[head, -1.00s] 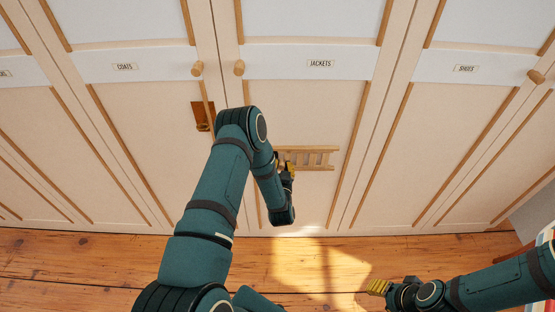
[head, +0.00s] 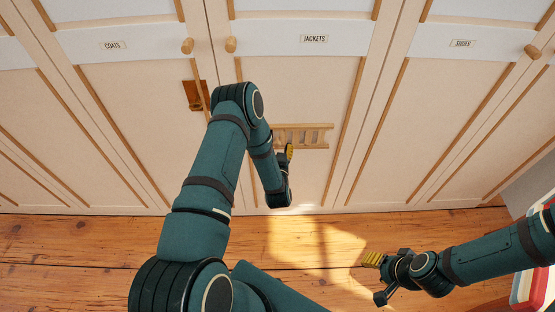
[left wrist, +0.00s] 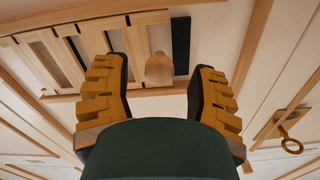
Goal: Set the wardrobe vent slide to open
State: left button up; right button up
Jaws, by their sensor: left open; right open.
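The vent (head: 318,135), a pale wooden slatted frame, sits low on the JACKETS door of the wardrobe in the head view. In the left wrist view the vent frame (left wrist: 135,16) runs across the top, with slats at left, a rounded wooden knob (left wrist: 159,68) and a dark strip (left wrist: 181,48) right of the knob. My left gripper (left wrist: 158,82) is open, one finger on each side of the knob, with visible gaps to both. In the head view my left gripper (head: 286,155) is at the vent and its arm hides the vent's left part. My right gripper (head: 373,260) is open and empty over the floor.
Round door knobs (head: 231,44) project above. Wooden floor (head: 60,245) is clear; a striped item (head: 525,285) lies at right.

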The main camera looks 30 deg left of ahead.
pick_arm(q)
jog(key=v, duration=1)
jog(key=shift+s+d, duration=0.2)
dwell(0.6)
